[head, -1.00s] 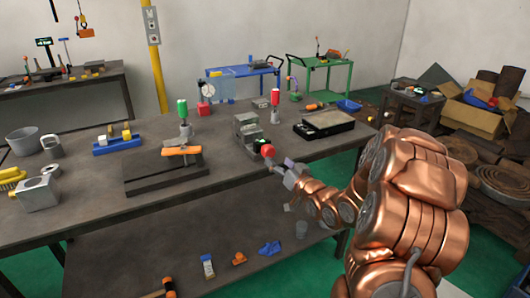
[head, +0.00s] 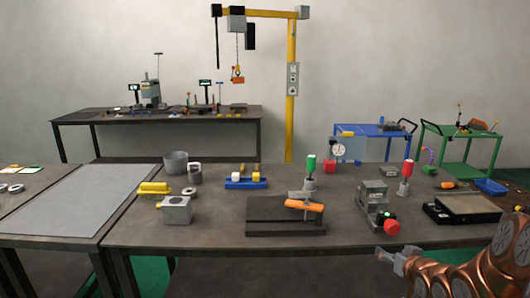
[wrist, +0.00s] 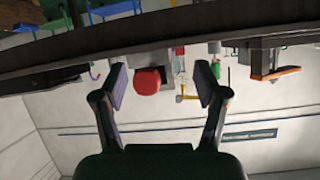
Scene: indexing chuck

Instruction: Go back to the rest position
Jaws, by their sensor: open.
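My gripper (wrist: 160,88) is open and empty in the wrist view, with its two pads wide apart. That view is upside down, and a red knob (wrist: 147,81) shows between the pads, farther off and apart from them. In the head view my gripper (head: 384,257) is small at the lower right, in front of the bench edge. The chuck device (head: 376,196) with its red knob (head: 392,227) stands on the bench just above it. My copper arm fills the lower right corner. The fingertips are too small to read in the head view.
The bench (head: 200,238) holds a dark plate with an orange-handled tool (head: 304,205), a blue block (head: 246,183), a grey block (head: 176,210) and a black-framed tray (head: 466,205). A yellow crane post (head: 291,90) stands behind. Free room lies above the bench.

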